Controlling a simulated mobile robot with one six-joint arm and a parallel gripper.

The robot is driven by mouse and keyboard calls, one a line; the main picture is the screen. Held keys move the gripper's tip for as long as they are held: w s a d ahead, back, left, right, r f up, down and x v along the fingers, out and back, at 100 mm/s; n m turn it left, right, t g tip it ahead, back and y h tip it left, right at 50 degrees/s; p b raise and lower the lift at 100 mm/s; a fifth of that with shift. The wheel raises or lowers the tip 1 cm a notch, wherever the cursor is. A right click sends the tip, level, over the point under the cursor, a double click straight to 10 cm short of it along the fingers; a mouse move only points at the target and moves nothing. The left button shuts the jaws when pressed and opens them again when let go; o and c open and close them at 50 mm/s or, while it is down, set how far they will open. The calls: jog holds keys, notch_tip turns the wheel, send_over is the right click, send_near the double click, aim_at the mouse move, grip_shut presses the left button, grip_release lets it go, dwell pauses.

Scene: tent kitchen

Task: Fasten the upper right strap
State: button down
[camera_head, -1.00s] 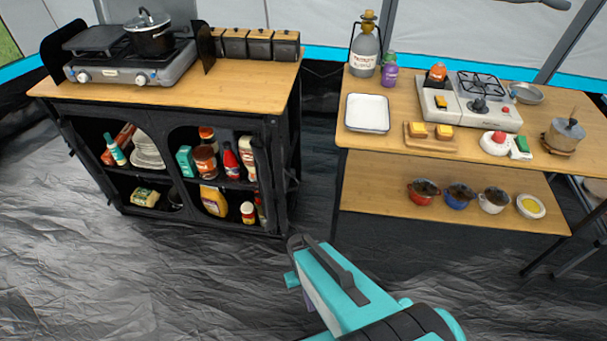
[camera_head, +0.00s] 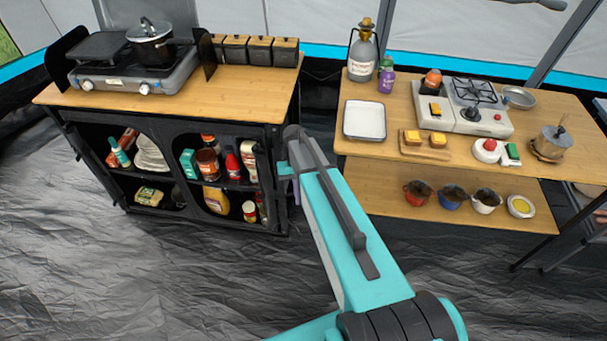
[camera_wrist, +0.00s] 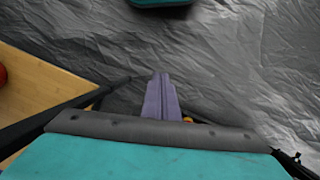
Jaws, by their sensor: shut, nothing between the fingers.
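The black fabric cupboard (camera_head: 150,220) stands at the left in the head view, with two arched openings showing its shelves. The upper right strap cannot be made out; my arm covers part of the cupboard's right edge. My gripper (camera_wrist: 161,78) shows in the wrist view as two purple fingers shut together and empty, over the dark floor sheet. In the head view my arm reaches up to the cupboard's right front edge and mostly hides the gripper. I cannot tell whether it touches the cupboard.
A stove with a black pot (camera_head: 150,42) stands on the cupboard top. Jars, bottles and plates (camera_head: 150,155) fill its shelves. A wooden table (camera_head: 375,145) with a burner (camera_head: 470,108) and a tray is at the right, with several pots on its lower shelf. The floor (camera_head: 170,290) in front is clear.

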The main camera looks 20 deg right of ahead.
jog(key=w+d+r+p, duration=0.1)
jog(key=w+d+r, duration=0.2)
jog(key=w+r, duration=0.3)
jog(key=w+d+r+m+p, duration=0.1)
jog(key=w+d+r+p, duration=0.1)
jog(key=w+d+r, duration=0.2)
notch_tip(320, 180, up, 8)
jog(key=w, duration=0.3)
jog(key=shift+d+f+m+t, duration=0.15)
jog(key=shift+d+m+t, duration=0.05)
jog(key=shift+m+t, duration=0.1)
jog(key=shift+s+f, duration=0.1)
jog(key=b+x, duration=1.1)
jog(key=x, duration=0.9)
jog(key=shift+a, duration=0.35)
